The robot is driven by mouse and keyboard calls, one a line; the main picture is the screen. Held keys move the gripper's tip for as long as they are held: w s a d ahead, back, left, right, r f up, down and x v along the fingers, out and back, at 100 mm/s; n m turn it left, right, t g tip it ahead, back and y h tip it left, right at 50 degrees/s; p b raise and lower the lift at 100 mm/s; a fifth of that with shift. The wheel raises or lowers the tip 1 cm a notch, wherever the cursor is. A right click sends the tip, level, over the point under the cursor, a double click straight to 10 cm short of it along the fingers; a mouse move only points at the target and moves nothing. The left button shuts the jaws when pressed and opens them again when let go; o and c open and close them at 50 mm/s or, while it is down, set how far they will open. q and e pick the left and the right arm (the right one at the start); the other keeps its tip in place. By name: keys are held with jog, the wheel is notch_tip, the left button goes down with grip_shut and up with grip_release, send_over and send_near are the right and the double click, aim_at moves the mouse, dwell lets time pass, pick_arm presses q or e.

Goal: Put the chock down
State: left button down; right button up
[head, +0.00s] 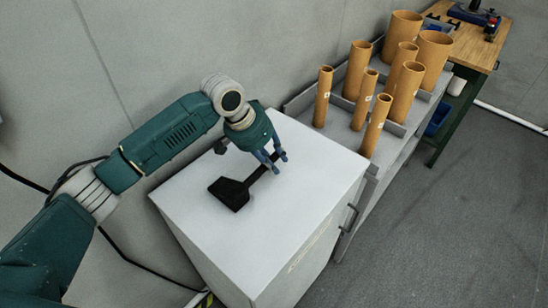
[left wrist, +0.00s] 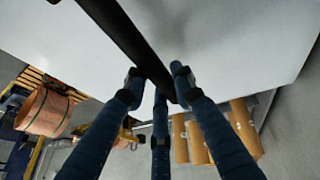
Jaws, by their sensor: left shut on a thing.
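The chock (head: 230,193) is a black block with a long thin black handle. It is over the white cabinet top (head: 310,170), block end toward the front left; I cannot tell whether it touches the surface. My left gripper (head: 275,162) is shut on the handle near its far end. In the left wrist view the black handle (left wrist: 125,35) runs from the top between the blue fingers of my left gripper (left wrist: 158,85), and the block is out of that view. My right gripper is not in view.
Several brown cardboard tubes (head: 358,68) stand on a grey rack (head: 345,107) right of the cabinet. A wooden workbench (head: 473,42) is beyond. The wall is close behind the cabinet. The cabinet top around the chock is clear. A copper-coloured roll (left wrist: 45,110) shows in the left wrist view.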

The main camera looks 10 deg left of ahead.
pick_arm(q)
jog(key=shift+s, duration=0.1)
jog(key=c, duration=1.4)
grip_release()
jog(key=shift+f, duration=0.15)
jog(key=shift+c, duration=0.2)
jog(key=shift+a, duration=0.1)
